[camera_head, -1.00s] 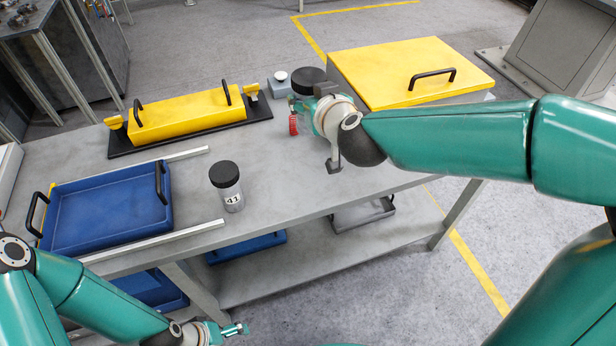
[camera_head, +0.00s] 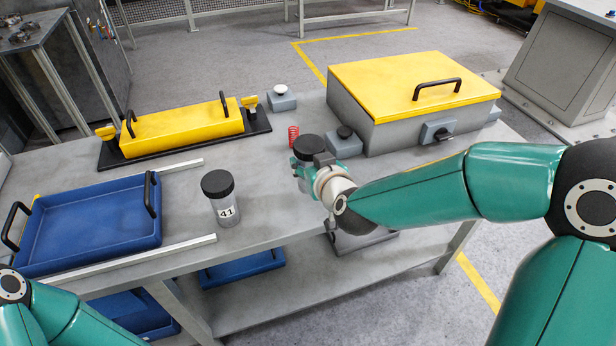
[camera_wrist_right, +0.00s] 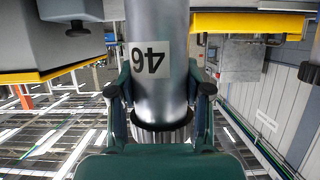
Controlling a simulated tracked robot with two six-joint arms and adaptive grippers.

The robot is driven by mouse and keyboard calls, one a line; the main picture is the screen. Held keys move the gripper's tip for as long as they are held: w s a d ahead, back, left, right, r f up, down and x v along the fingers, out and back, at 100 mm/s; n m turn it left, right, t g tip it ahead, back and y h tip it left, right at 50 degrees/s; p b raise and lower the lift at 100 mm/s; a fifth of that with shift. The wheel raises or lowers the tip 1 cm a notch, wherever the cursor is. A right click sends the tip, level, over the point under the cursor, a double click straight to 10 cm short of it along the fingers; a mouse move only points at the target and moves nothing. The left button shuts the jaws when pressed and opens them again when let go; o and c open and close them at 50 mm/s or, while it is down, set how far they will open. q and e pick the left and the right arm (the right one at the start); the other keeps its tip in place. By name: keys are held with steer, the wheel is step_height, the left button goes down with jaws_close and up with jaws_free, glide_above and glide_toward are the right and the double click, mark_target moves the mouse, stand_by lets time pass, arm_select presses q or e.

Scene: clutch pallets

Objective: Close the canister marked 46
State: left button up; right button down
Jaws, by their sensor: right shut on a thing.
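The canister marked 46 is a metal cylinder (camera_wrist_right: 155,40) in the right wrist view, where its label shows upside down. In the head view its black top (camera_head: 308,145) shows above my right gripper, near the table's front edge; its lower part is hidden. My right gripper (camera_head: 303,174) is shut on its body, with a finger on each side in the wrist view (camera_wrist_right: 162,92). A dark rim and a ribbed band (camera_wrist_right: 162,132) show at its top end. I cannot tell how tightly the lid sits. My left gripper is out of view.
A canister marked 41 (camera_head: 222,208) with a black lid stands at mid-table. A blue tray (camera_head: 90,262) lies left between rails. A yellow-topped grey box (camera_head: 375,128), a red spring (camera_head: 293,135), small grey blocks (camera_head: 343,147) and a yellow bar (camera_head: 190,128) stand behind.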

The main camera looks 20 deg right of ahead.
steer(key=shift+f+b, duration=0.55)
steer(key=shift+f, duration=1.55)
steer(key=c, duration=0.5)
jaws_free()
steer(key=shift+f, duration=0.1)
steer(key=shift+s, duration=0.1)
steer(key=b+v, duration=0.3)
steer(key=v, duration=0.9)
steer(key=shift+b, duration=0.3)
steer(key=shift+d, duration=0.1)
